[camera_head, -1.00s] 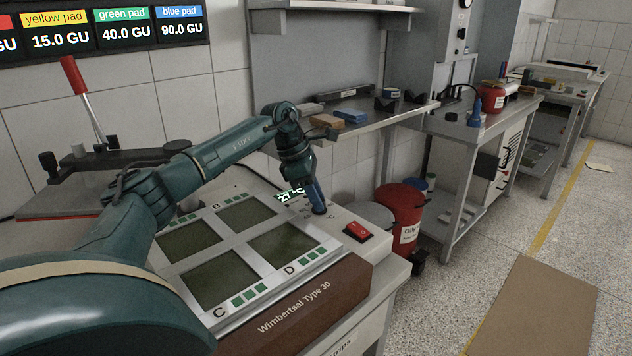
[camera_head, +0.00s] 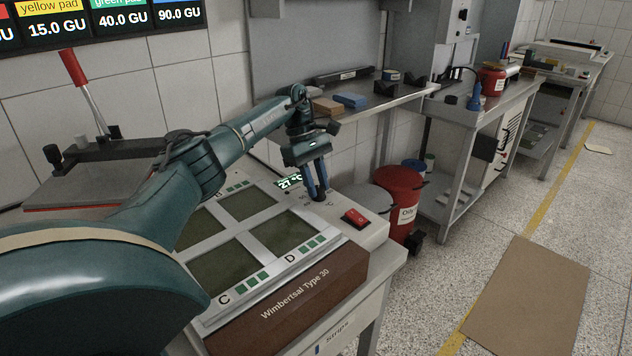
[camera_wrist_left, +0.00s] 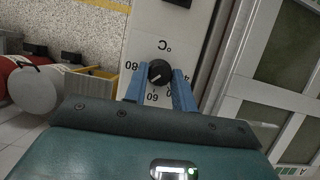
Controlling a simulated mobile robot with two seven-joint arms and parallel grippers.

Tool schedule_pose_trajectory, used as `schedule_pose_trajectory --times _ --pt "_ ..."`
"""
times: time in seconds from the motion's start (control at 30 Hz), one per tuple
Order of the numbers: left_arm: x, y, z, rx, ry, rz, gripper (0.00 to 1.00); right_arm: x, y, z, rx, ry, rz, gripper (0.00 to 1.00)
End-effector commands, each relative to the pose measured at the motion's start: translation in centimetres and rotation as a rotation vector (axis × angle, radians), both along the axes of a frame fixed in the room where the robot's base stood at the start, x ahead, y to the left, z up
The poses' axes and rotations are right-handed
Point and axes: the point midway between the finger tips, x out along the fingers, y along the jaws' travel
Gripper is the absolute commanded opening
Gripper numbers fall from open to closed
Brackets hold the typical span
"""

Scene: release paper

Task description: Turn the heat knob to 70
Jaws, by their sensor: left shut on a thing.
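The heat knob (camera_wrist_left: 160,72) is a round black dial on a pale panel under a °C mark, with numbers around it including 60 and 80. Its white pointer line appears to aim between 60 and 80. My left gripper (camera_head: 316,190) reaches down to the panel. In the left wrist view its blue fingers (camera_wrist_left: 160,84) are on either side of the knob, shut on it. In the head view the fingers mostly hide the knob. A small display (camera_head: 289,181) beside it reads 27 °C. My right gripper is not in view.
The red power switch (camera_head: 355,218) is on the same panel, close to the gripper. The pad plate (camera_head: 237,234) lies left of the knob. A red bin (camera_head: 401,200) stands on the floor right of the machine. A shelf (camera_head: 375,108) is behind.

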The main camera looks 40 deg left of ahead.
Motion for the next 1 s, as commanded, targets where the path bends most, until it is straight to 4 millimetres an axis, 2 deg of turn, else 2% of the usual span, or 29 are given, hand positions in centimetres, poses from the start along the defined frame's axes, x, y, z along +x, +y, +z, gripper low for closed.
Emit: schedule_pose_trajectory --times 0.57,0.6,0.83,1.0 --pt "0.02 -0.07 -0.08 0.001 0.002 -0.035 0.04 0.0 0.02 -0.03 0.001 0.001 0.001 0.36" --pt "0.02 -0.07 -0.08 0.001 0.002 -0.035 0.28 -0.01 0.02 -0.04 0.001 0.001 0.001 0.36" --pt "0.02 -0.05 -0.06 0.001 0.001 -0.034 0.47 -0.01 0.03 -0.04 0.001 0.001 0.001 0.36" --pt "0.02 -0.03 -0.03 0.001 0.0 -0.034 0.48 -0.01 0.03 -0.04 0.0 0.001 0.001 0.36"
